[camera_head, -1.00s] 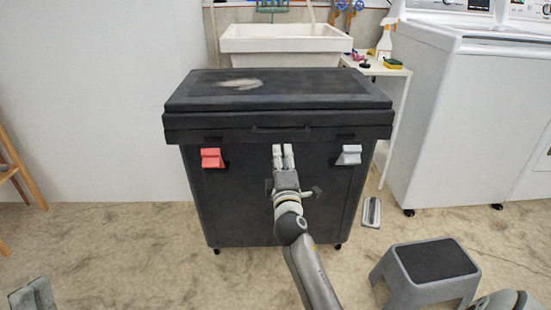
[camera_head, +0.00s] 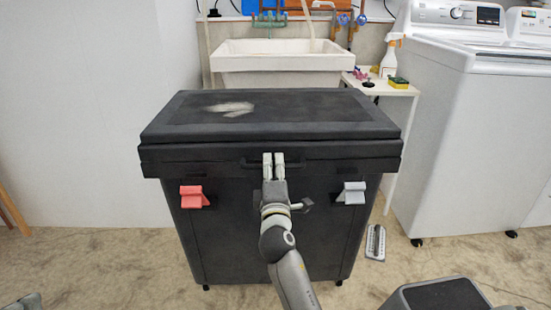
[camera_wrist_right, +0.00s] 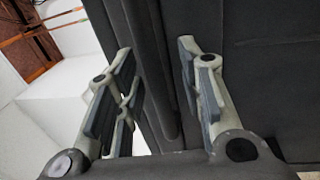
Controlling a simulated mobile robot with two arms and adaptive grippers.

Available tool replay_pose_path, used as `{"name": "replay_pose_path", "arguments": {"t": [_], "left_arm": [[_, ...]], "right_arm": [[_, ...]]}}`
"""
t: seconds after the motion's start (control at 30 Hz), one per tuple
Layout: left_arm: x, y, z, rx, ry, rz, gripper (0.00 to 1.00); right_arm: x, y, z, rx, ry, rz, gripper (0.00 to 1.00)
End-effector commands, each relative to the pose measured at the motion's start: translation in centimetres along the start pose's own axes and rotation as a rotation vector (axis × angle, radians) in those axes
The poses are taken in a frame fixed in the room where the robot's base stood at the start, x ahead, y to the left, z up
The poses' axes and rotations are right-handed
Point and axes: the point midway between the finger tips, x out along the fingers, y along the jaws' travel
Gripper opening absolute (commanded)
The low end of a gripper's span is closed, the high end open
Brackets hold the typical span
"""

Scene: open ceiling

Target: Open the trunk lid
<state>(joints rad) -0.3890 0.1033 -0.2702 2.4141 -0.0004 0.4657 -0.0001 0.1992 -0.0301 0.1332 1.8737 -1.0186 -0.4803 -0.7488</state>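The black trunk (camera_head: 235,235) stands in front of me. Its lid (camera_head: 300,106) lies down flat on the body, with a pale worn patch on top. A red latch (camera_head: 194,197) is at front left and a grey latch (camera_head: 352,193) at front right. A dark handle (camera_head: 248,163) is at the middle of the lid's front edge. My right gripper (camera_head: 273,158) points up in front of this handle. In the right wrist view its fingers (camera_wrist_right: 155,78) are apart, with the dark ridged trunk surface behind the gap. Only a tip of my left gripper (camera_head: 27,301) shows at bottom left.
A white sink (camera_head: 282,62) stands behind the trunk. A white washer (camera_head: 475,120) and a small white table (camera_head: 385,86) are to the right. A grey step stool (camera_head: 440,298) is at bottom right. The floor to the left is mostly clear.

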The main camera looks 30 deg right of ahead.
Motion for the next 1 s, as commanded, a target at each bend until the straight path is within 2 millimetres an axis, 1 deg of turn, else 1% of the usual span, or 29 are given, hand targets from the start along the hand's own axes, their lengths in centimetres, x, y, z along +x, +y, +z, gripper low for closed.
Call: {"name": "replay_pose_path", "arguments": {"t": [0.3,0.33,0.6,1.0], "left_arm": [[-0.03,-0.02,0.02,0.000,-0.002,0.000,0.68],[-0.04,-0.03,0.02,0.000,-0.002,-0.001,0.68],[-0.05,-0.05,0.01,0.001,-0.002,-0.001,0.68],[0.06,-0.07,0.03,0.002,-0.006,-0.001,0.68]], "right_arm": [[-0.14,0.10,-0.14,-0.001,-0.001,0.000,0.35],[-0.13,0.10,-0.14,-0.001,-0.001,-0.001,0.34],[-0.12,0.08,-0.13,-0.001,-0.001,-0.001,0.00],[-0.11,0.14,-0.12,-0.001,-0.001,-0.002,0.00]]}}
